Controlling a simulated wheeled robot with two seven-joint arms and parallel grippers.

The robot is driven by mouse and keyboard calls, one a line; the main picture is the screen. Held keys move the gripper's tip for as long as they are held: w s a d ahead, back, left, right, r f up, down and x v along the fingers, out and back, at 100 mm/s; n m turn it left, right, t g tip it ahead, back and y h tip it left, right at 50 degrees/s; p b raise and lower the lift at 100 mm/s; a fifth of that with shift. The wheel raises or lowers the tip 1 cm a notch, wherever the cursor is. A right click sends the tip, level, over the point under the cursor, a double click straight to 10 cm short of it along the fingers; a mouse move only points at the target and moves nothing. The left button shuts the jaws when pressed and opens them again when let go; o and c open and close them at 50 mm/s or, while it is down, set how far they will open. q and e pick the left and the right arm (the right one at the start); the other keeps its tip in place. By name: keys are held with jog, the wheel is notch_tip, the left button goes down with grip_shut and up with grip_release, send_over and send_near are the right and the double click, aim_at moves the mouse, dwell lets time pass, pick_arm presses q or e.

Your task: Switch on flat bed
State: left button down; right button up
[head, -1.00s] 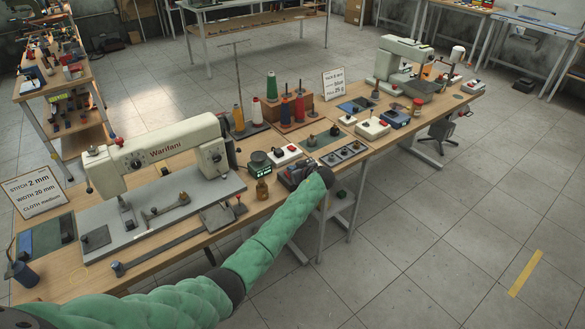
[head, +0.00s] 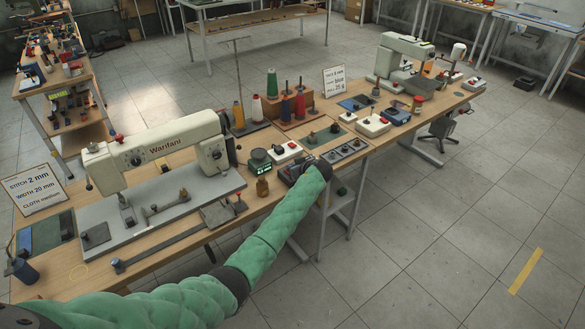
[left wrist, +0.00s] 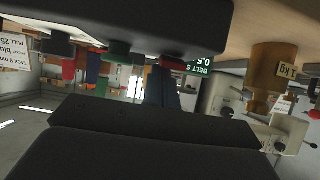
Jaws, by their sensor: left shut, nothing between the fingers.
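The flat-bed sewing machine (head: 165,150), cream and marked Warifani, stands on its grey bed plate (head: 130,217) at the left of the long table. A white switch box (head: 284,153) with a red button sits right of its head, behind my left gripper. My left gripper (head: 290,171) is shut and empty, low at the table's front edge beside a control panel with knobs (head: 346,150). In the left wrist view, upside down, its dark fingers (left wrist: 150,130) lie below a dark housing (left wrist: 120,18) with red and green buttons. Fingertip contact cannot be told. My right gripper is out of view.
Thread spools (head: 272,85) stand behind. A second machine (head: 403,60) is at the table's far right. Open floor lies in front of the table.

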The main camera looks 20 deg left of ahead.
pick_arm(q)
jog(key=shift+s+d+f, duration=0.2)
jog(key=shift+s+d, duration=0.05)
jog(key=shift+d, duration=0.05)
jog(key=shift+s+d, duration=0.1)
jog(key=shift+d, duration=0.05)
jog(key=shift+s+d+f, duration=0.1)
jog(key=shift+s+d, duration=0.05)
jog(key=shift+s, duration=0.05)
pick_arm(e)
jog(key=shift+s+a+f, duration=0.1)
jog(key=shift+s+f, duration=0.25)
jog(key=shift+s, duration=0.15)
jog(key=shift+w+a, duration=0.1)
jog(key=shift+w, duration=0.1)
